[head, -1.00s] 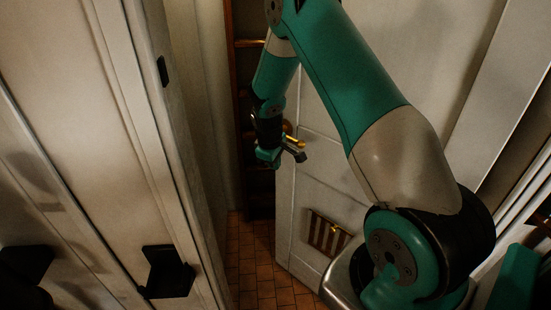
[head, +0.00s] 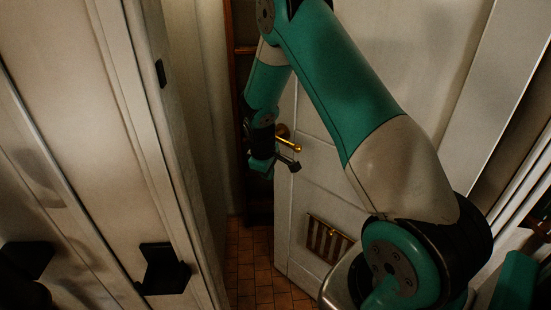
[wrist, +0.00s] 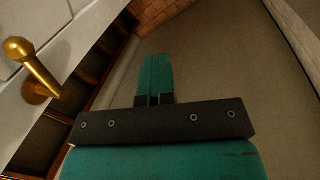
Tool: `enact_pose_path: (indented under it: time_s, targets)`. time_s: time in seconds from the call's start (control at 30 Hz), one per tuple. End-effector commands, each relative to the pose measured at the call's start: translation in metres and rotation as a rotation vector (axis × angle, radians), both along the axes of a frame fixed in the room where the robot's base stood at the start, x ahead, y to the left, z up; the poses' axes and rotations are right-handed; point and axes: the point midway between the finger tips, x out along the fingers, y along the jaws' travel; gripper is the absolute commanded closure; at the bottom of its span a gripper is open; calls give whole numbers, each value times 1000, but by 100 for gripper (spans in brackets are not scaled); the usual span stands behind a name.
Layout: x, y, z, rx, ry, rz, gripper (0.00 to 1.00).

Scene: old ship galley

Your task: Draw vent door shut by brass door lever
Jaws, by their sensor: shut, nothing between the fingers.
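The white vent door (head: 314,185) stands open in the head view, with a slatted vent grille (head: 328,239) low on it. Its brass door lever (head: 291,141) sticks out near the door's left edge. The lever also shows at the left of the wrist view (wrist: 36,68), its round end toward the upper left. My gripper (head: 262,166) is just left of the door's free edge, beside and slightly below the lever in the head view. In the wrist view its teal fingers (wrist: 155,75) are together and empty, apart from the lever. The fingertips are hard to make out in the head view.
Pale panelling (head: 85,130) with black brackets (head: 164,270) stands close on the left. A brown wooden rack (head: 246,48) is behind my gripper. Brown floor tiles (head: 255,262) show in the gap between panelling and door.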

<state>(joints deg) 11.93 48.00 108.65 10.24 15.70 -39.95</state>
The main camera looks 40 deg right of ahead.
Motion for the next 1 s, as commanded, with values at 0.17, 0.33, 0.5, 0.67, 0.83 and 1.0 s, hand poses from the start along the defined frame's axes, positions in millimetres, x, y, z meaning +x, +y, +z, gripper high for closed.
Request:
enact_pose_path:
  time_s: [0.17,0.33,0.5,0.67,0.83,1.0]
  targets:
    - [0,-1,0,0,0,-2,100]
    - [-1,-2,0,0,0,-3,100]
    - [-1,-2,0,0,0,-3,100]
    - [-1,-2,0,0,0,-3,91]
    - [-1,-2,0,0,0,-3,53]
    - [-1,-2,0,0,0,-3,53]
